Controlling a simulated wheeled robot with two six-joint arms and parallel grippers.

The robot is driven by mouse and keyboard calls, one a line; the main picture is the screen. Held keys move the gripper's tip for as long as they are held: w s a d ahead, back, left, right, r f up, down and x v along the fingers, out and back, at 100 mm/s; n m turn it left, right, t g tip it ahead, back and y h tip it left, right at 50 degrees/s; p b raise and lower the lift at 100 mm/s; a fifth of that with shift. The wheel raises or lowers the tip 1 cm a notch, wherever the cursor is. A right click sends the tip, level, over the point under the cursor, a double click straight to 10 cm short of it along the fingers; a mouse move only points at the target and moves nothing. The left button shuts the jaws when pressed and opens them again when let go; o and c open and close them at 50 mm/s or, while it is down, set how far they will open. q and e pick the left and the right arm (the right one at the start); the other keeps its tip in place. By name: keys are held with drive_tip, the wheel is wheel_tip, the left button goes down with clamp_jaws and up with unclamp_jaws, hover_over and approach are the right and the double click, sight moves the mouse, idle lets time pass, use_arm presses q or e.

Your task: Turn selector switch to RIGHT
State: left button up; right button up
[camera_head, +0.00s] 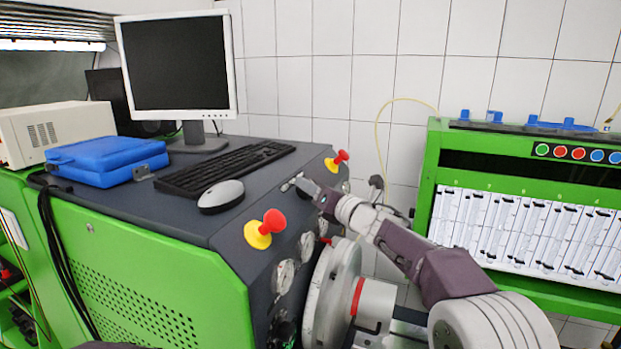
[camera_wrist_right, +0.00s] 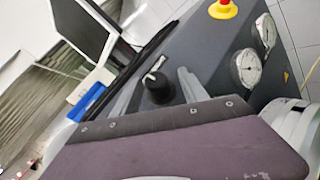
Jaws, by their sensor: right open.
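The selector switch (camera_wrist_right: 158,88) shows in the right wrist view as a round black knob with a pale lever on top. The lever points up and slightly right in that picture. My right gripper (camera_wrist_right: 157,88) is open, with one grey finger on each side of the switch; I cannot tell whether either finger touches it. In the head view my right gripper (camera_head: 294,184) is at the right edge of the dark console top, and the switch cannot be made out there. My left gripper is not in view.
The dark console (camera_head: 225,228) carries a red-and-yellow emergency button (camera_head: 265,229) in front and another (camera_head: 338,160) behind my right gripper. Pressure gauges (camera_head: 284,276) line its sloping face. A mouse (camera_head: 221,196), keyboard (camera_head: 225,170), monitor (camera_head: 180,65) and blue case (camera_head: 107,160) stand left.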

drive_tip(key=shift+a+r, duration=0.2)
drive_tip(key=shift+a, duration=0.15)
drive_tip(key=shift+w+f, duration=0.1)
drive_tip(key=shift+w, duration=0.2)
drive_tip(key=shift+c, duration=0.9)
drive_tip(key=shift+a, duration=0.1)
clamp_jaws()
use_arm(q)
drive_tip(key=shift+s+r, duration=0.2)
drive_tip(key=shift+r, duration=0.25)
